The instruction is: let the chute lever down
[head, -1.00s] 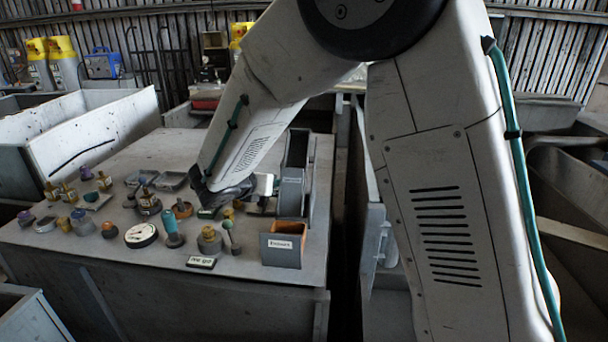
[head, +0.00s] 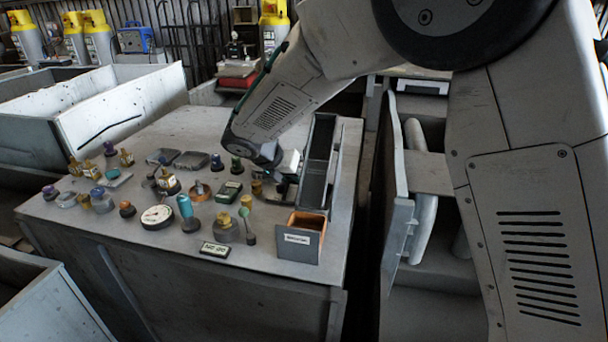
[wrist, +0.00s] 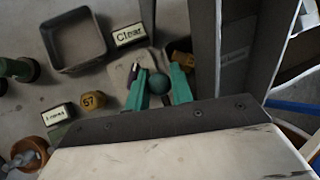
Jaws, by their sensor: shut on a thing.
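My gripper (wrist: 159,92) has two green fingers, one on each side of a round teal knob (wrist: 159,84), and is shut on it. I take the knob to be the chute lever's end; its shaft is hidden below, so the lever's angle cannot be told. In the head view my gripper (head: 281,187) is close to the left side of the tall dark chute (head: 320,150), with my forearm hiding part of it. The chute's dark wall (wrist: 236,45) stands to the right of the fingers in the wrist view.
An open bin with an orange inside (head: 298,252) stands at the chute's front. Many knobs, a round gauge (head: 157,216) and a small green paddle lever (head: 247,225) crowd the panel to the left. A "Clear" label (wrist: 130,35) and a yellow knob (wrist: 93,101) lie near the fingers.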

